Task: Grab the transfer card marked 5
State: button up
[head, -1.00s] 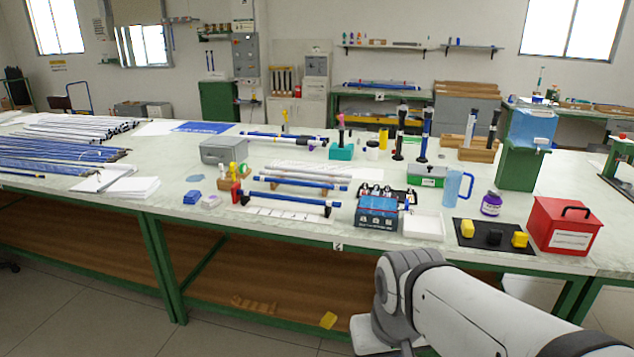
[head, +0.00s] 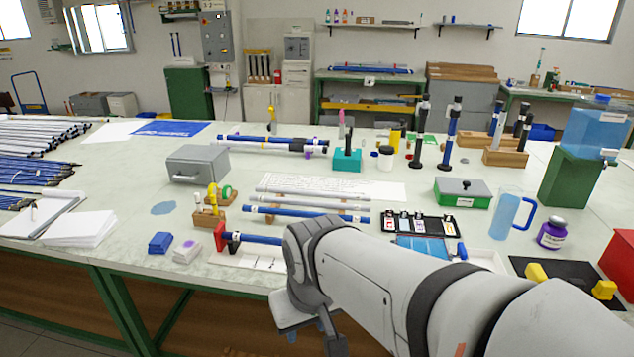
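I cannot make out a transfer card marked 5. A black rack (head: 462,228) holds several small white-labelled pieces side by side; their marks are too small to read. A blue case (head: 415,243) lies just in front of it, partly hidden by my arm. My gripper (head: 312,340) hangs low at the table's front edge, left of the rack and nearer to me. Its fingertips are only partly in view at the bottom, and I cannot tell whether they are open or shut.
Blue rods lie across the table (head: 125,255) behind my wrist. A water jug (head: 508,215), a purple-labelled jar (head: 552,233) and a black mat (head: 520,264) with yellow blocks stand right. A grey box (head: 196,163) stands left.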

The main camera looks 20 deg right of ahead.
aim_at(404, 213)
jog(key=z, duration=0.4)
jog(key=i, duration=0.9)
jog(key=z, duration=0.6)
jog(key=k, duration=0.95)
jog(key=z, duration=0.15)
jog(key=i, duration=0.95)
jog(key=u, duration=0.05)
